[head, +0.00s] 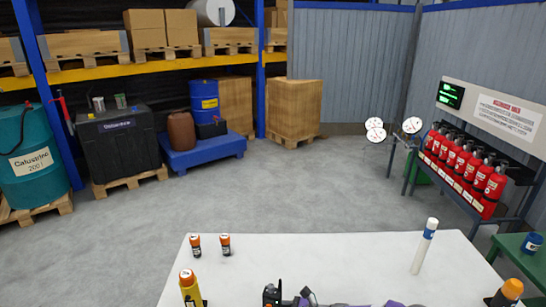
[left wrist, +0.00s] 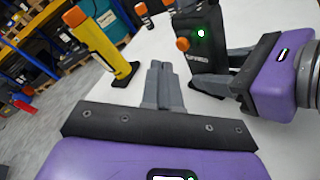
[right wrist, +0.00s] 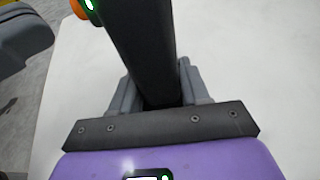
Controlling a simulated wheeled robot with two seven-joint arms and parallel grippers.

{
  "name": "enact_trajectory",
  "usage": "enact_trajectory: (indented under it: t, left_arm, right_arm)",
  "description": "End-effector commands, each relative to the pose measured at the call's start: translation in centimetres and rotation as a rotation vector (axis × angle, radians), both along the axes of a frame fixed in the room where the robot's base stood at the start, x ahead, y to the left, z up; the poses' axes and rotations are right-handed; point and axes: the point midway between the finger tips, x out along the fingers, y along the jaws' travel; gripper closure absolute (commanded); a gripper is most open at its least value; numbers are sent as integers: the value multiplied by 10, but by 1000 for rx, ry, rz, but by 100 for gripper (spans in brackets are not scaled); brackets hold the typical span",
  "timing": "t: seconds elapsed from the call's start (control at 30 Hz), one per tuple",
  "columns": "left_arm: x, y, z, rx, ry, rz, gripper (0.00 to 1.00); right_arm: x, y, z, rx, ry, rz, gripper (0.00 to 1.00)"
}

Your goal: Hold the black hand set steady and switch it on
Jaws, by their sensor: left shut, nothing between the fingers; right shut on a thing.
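The black hand set (left wrist: 212,60) stands roughly upright between the fingers of my right gripper (right wrist: 157,88). Its dark body also fills the upper middle of the right wrist view (right wrist: 140,40). In the left wrist view it has an orange knob (left wrist: 183,44) and a glowing green light (left wrist: 201,33). In the head view only its top and short antenna show at the bottom edge (head: 271,294). My left gripper (left wrist: 158,75) is shut and empty, its fingertips just short of the hand set with a small gap.
On the white table (head: 330,255), a yellow torch-like item with an orange top (head: 190,288) stands at left. Two small orange-capped items (head: 195,245) stand behind it. The table's middle is clear.

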Motion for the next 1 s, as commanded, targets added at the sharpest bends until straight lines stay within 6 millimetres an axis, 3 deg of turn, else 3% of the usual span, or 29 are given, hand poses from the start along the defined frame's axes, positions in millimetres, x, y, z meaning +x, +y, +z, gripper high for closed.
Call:
enact_trajectory:
  t: [0.4,0.73,0.77,0.93,1.0]
  left_arm:
    - [-40,9,0,1,0,-2,100]
    - [-45,10,0,-1,-2,-2,100]
    - [-45,10,0,-1,-2,-2,100]
    - [-45,10,0,0,-1,-1,100]
    - [-45,10,0,0,0,-1,100]
  right_arm:
    - [0,0,-1,-1,1,-1,81]
    - [0,0,-1,-1,1,-1,81]
    - [0,0,-1,-1,1,-1,51]
    - [0,0,-1,-1,1,-1,25]
    - [0,0,0,-1,1,0,25]
